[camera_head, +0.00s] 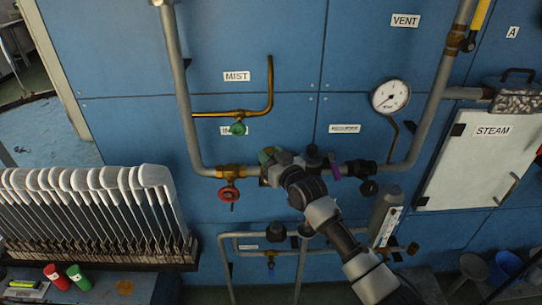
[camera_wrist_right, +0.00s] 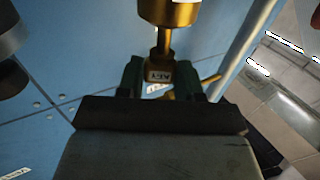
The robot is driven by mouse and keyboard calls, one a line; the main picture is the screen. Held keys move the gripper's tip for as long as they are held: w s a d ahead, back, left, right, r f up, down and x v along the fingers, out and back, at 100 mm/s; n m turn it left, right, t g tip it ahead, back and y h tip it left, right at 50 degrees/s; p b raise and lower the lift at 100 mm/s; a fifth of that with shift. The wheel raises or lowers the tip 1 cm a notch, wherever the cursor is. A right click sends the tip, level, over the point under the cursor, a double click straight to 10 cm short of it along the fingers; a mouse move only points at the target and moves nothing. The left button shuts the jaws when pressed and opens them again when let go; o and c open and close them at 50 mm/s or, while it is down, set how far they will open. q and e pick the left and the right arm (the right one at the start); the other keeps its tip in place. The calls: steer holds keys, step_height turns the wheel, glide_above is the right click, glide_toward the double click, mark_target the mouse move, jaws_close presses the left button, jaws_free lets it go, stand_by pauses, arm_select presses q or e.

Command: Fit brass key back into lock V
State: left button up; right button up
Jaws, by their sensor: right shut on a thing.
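My right gripper (camera_wrist_right: 160,78) is shut on the brass key (camera_wrist_right: 159,72), whose block-shaped head carries upside-down lettering that looks like KEY. The key's narrow shank runs from the head up to a brass cylinder (camera_wrist_right: 168,12) at the top of the right wrist view. The shank meets the cylinder's underside; how deep it sits cannot be told. No letter V is readable on the cylinder. In the head view my right arm reaches from the lower right to the pipework, and its wrist hides the key. My left gripper is not in view.
Grey pipes with a red handwheel (camera_head: 228,194) and a green knob (camera_head: 238,129) surround the right arm. A pressure gauge (camera_head: 390,96) and STEAM panel (camera_head: 477,158) are to the right. A rack of white sock boards (camera_head: 150,178) and red and green cylinders stand at left.

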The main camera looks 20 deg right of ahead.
steer(key=shift+f+b, duration=1.05)
steer(key=shift+f, duration=0.55)
steer(key=o, duration=1.1)
steer(key=shift+s, duration=0.1)
steer(key=b+v, duration=0.1)
steer(key=v, duration=0.9)
steer(key=shift+s+b, duration=0.3)
steer(key=shift+s, duration=0.05)
